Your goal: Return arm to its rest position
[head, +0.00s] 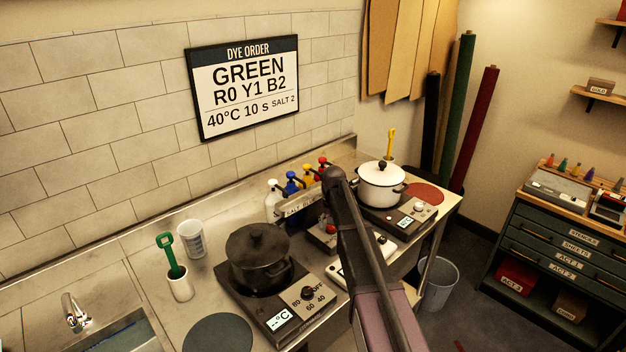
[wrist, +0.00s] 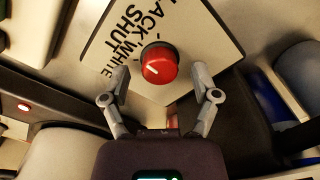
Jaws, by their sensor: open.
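My gripper (wrist: 160,76) is open in the wrist view, its two grey fingers spread with nothing between the pads that I can see held. A red knob (wrist: 161,62) with a white pointer line sits just beyond the fingertips, on a pale plate (wrist: 203,50) lettered with WHITE and SHUT. I cannot tell whether the fingertips touch the knob. In the head view my arm (head: 358,235) reaches up from the lower right over the counter, its end near the row of bottles. The fingers are not clearly visible there.
A black lidded pot (head: 258,262) stands on a hot plate left of my arm. A white lidded pot (head: 381,187) stands on another to the right. Dye bottles (head: 292,184) stand behind my arm's end. A grey bin (head: 440,281) is on the floor beyond the counter's right end.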

